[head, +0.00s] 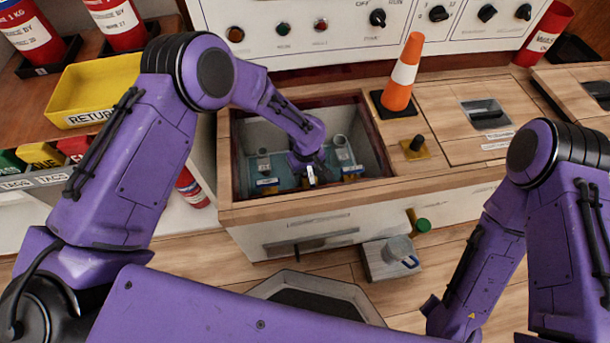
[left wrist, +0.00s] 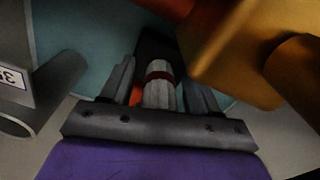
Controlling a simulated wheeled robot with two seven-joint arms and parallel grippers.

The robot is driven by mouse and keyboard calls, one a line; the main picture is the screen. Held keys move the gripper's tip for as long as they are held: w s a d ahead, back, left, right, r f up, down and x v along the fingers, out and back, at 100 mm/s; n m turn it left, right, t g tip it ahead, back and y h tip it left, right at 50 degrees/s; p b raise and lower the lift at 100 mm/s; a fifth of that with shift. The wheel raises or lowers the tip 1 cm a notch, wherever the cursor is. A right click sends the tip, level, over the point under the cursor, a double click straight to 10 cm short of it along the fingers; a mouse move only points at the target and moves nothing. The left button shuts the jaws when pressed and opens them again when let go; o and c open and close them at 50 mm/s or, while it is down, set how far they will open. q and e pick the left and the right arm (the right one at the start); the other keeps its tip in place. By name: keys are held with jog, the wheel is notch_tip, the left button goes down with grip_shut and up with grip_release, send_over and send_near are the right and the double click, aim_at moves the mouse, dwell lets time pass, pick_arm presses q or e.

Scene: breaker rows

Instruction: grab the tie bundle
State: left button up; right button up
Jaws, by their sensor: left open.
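A pale grey bundle with a dark red band, which looks like the tie bundle (left wrist: 158,88), shows in the left wrist view. It lies between the two fingers of my left gripper (left wrist: 160,78). The fingers are open, one on each side of it; I cannot tell whether either touches it. In the head view my left gripper (head: 309,170) is down inside the recessed bin (head: 372,150) in the counter, and the bundle is hidden there by my arm. My right arm is at the right, but its gripper is out of the picture.
Grey cylinders on blue-labelled blocks (head: 266,180) (head: 343,160) stand on both sides of my left gripper in the bin. A brassy block (left wrist: 235,55) is close by at right in the wrist view. An orange cone (head: 403,75) stands behind the bin's right edge.

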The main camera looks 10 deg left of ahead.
pick_arm(q)
jog(key=c, duration=1.1)
jog(key=shift+r, duration=0.1)
